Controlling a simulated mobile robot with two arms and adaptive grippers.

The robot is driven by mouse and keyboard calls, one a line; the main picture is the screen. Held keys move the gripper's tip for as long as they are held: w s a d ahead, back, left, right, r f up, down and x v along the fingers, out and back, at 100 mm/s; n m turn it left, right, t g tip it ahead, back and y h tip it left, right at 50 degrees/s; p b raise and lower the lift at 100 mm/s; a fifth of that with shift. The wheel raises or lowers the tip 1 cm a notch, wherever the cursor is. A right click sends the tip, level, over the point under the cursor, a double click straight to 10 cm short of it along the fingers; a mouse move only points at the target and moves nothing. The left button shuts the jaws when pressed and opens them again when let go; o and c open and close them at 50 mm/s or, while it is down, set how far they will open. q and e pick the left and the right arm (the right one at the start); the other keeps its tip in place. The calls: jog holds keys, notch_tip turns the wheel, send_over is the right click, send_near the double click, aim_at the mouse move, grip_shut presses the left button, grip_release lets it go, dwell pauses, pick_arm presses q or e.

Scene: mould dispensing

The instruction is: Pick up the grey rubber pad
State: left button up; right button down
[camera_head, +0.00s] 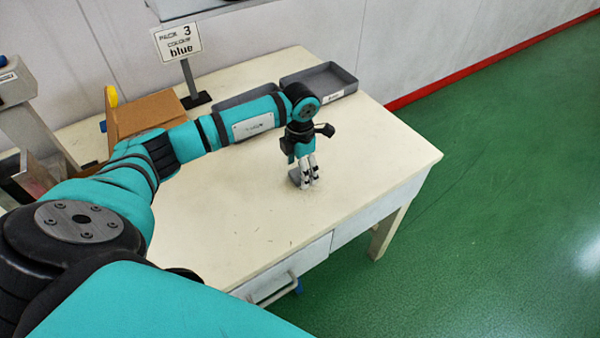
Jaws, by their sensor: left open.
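A small grey piece, which looks like the grey rubber pad (294,176), is on the cream table (235,225). It shows just left of the fingers of my left gripper (311,183) and is partly hidden by them. My left gripper points down at the table top with its fingers open, very close to the pad. I cannot tell whether the fingers touch the pad or stand around it. My right gripper is not in view.
A grey tray (345,76) stands at the table's back edge, with another grey tray (222,104) partly behind my arm. A sign reading "PACK 3 COLOUR blue" (178,40) and a brown cardboard box (150,112) stand at back left. The table's right and front are clear.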

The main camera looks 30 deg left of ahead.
pick_arm(q)
jog(key=shift+f, duration=0.7)
jog(key=shift+r, duration=0.1)
jog(key=c, duration=1.2)
jog(key=shift+c, duration=0.2)
